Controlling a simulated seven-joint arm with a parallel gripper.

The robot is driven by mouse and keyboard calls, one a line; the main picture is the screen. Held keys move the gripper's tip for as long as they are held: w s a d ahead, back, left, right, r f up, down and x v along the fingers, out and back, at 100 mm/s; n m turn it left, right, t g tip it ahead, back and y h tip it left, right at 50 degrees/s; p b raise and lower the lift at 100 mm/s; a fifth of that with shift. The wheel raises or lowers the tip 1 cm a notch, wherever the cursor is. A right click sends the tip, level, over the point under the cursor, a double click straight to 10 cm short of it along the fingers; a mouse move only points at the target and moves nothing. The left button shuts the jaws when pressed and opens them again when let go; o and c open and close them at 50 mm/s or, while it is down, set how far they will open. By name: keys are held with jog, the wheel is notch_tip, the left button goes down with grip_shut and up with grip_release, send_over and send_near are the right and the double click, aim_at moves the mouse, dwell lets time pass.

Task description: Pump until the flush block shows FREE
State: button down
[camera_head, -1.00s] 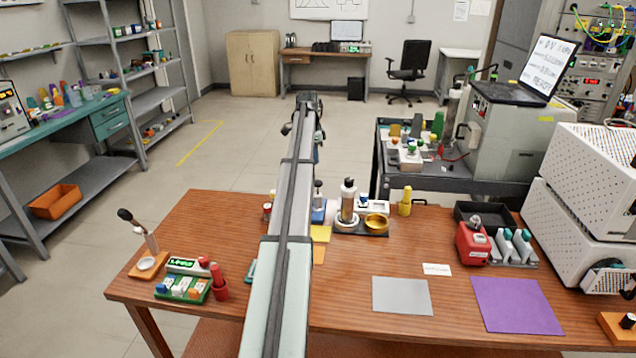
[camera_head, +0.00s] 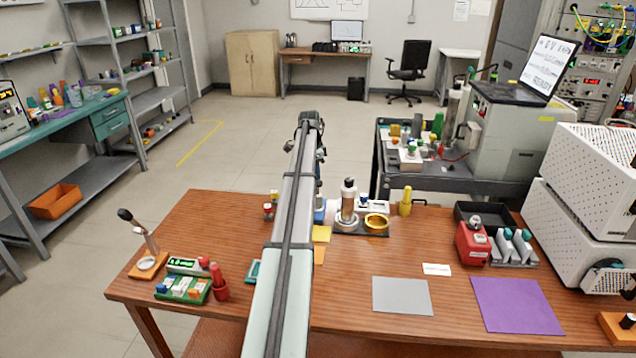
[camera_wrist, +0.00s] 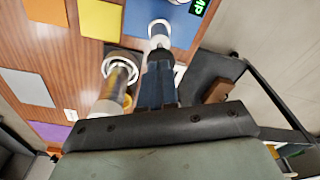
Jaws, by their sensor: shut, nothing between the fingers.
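Yellow (camera_head: 321,234), grey (camera_head: 402,296) and purple (camera_head: 516,305) mats lie flat. A green-displayed device (camera_head: 184,283) sits at the left.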

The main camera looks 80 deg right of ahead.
jog(key=shift+f, duration=0.3)
jog(key=shift+f, duration=1.7)
jog(key=w, duration=0.1)
jog(key=w+a+r, duration=0.1)
jog(key=shift+w+a, duration=0.2)
jog(key=shift+w, duration=0.1)
jog(key=shift+r, duration=0.1)
notch_tip(320, 180, up, 14)
jog(key=w, duration=0.1)
jog(key=shift+w+a+f, duration=0.15)
jog(key=shift+a+f, duration=0.05)
jog(key=shift+a, duration=0.1)
